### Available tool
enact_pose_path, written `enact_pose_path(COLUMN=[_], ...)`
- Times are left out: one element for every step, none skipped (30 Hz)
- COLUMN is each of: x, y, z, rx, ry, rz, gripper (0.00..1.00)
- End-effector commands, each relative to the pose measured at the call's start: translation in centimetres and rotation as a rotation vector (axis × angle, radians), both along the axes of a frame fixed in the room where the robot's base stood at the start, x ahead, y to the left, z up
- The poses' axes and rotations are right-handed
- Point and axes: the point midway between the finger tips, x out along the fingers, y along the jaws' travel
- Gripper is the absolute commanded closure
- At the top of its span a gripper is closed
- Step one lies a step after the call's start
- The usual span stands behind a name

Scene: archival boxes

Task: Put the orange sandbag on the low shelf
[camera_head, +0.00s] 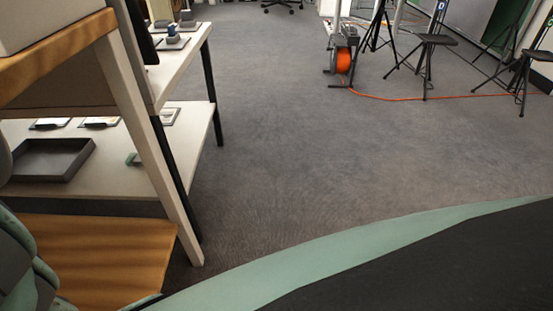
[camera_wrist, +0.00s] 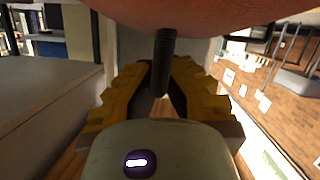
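In the wrist view the rounded orange-pink underside or side of what looks like the orange sandbag (camera_wrist: 200,14) fills the top edge. A dark upright strap or handle (camera_wrist: 165,55) runs from it down between the yellow fingers of my gripper (camera_wrist: 162,70). The fingers are closed in on this handle from both sides. Most of the bag is out of frame. In the head view a low wooden shelf (camera_head: 110,255) lies at the lower left, its visible part bare. Neither bag nor fingers can be made out in the head view.
A pale slanted post (camera_head: 150,130) and an upper wooden board (camera_head: 55,70) frame the low shelf. Behind stands a white table whose lower level (camera_head: 110,185) holds a dark tray (camera_head: 52,160). Carpet is open ahead; an orange cable reel (camera_head: 343,60) and stools stand farther off.

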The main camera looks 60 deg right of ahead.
Motion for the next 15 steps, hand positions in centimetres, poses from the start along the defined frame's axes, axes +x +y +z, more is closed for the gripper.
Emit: enact_pose_path(x=[0.1,0.1,0.1,0.1,0.1,0.1,0.1,0.1,0.1,0.1,0.1,0.1,0.1,0.1,0.1], y=[0.2,0.2,0.2,0.2,0.2,0.2,0.2,0.1,0.1,0.1,0.1,0.1,0.1,0.1,0.1], z=[0.1,-0.1,-0.4,-0.7,-1.0,-1.5,-1.9,-2.2,-2.7,-3.0,-3.2,-3.4,-3.4,-3.4,-3.3], rx=[0.004,0.004,0.004,0.004,0.004,0.004,0.004,0.004,0.004,0.004,0.004,0.004,0.004,0.004,0.004], ry=[-0.006,-0.006,-0.006,-0.006,-0.006,-0.005,-0.005,-0.005,-0.005,-0.005,-0.006,-0.006,-0.006,-0.006,-0.006], rz=[0.003,0.003,0.003,0.003,0.003,0.003,0.003,0.003,0.003,0.003,0.002,0.002,0.002,0.002,0.002], gripper=[1.00,1.00,1.00,1.00,1.00,1.00,1.00,1.00,1.00,1.00,1.00,1.00,1.00,1.00,1.00])
